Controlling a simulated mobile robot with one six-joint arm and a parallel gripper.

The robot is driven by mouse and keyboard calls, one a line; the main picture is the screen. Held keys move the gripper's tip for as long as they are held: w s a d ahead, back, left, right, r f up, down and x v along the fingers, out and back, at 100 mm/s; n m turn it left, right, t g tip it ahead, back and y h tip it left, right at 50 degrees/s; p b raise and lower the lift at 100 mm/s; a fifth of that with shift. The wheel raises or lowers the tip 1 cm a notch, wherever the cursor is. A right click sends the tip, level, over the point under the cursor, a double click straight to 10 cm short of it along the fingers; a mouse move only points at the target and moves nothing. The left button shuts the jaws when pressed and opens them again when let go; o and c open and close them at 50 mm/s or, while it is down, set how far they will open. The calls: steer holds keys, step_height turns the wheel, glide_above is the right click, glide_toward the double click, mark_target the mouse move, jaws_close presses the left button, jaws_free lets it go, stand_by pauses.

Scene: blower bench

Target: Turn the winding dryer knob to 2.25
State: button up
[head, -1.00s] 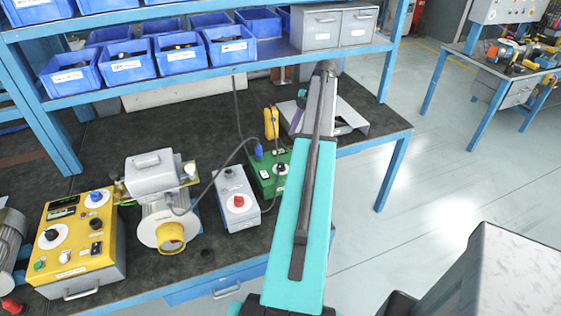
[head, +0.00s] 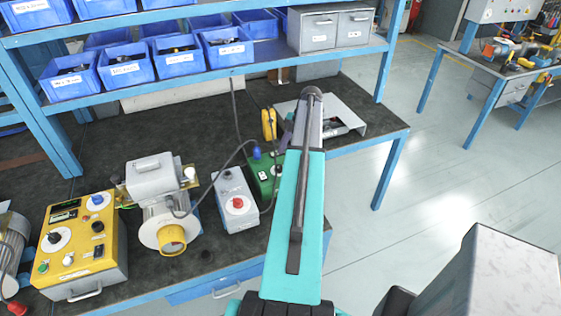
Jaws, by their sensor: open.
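Several control boxes stand on the bench, and their labels are too small to read, so I cannot tell which is the winding dryer. A yellow box (head: 88,262) at the left has two knobs with white dials, a black knob (head: 54,237) and a blue knob (head: 97,199). A grey box (head: 228,189) in the middle has a red knob (head: 238,203) on a white dial. A green box (head: 265,171) is partly hidden behind my turquoise arm. My arm reaches out over the bench. My gripper does not show; the arm's far end hides that area.
A blower-like machine (head: 163,205) stands between the yellow and grey boxes. A dark cable (head: 213,181) loops beside the grey box. A shelf with blue bins (head: 126,69) overhangs the back. A grey tray (head: 352,123) lies at the bench's right end, behind my arm.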

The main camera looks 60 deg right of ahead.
mark_target(280, 166)
steer(key=shift+p+x, duration=0.95)
steer(key=shift+x, duration=1.8)
steer(key=shift+c, duration=0.4)
steer(key=c, duration=1)
steer(key=shift+o, duration=0.2)
steer(key=shift+s+f+m+b, duration=0.1)
steer(key=shift+m+b, duration=0.2)
steer(key=shift+b, duration=0.2)
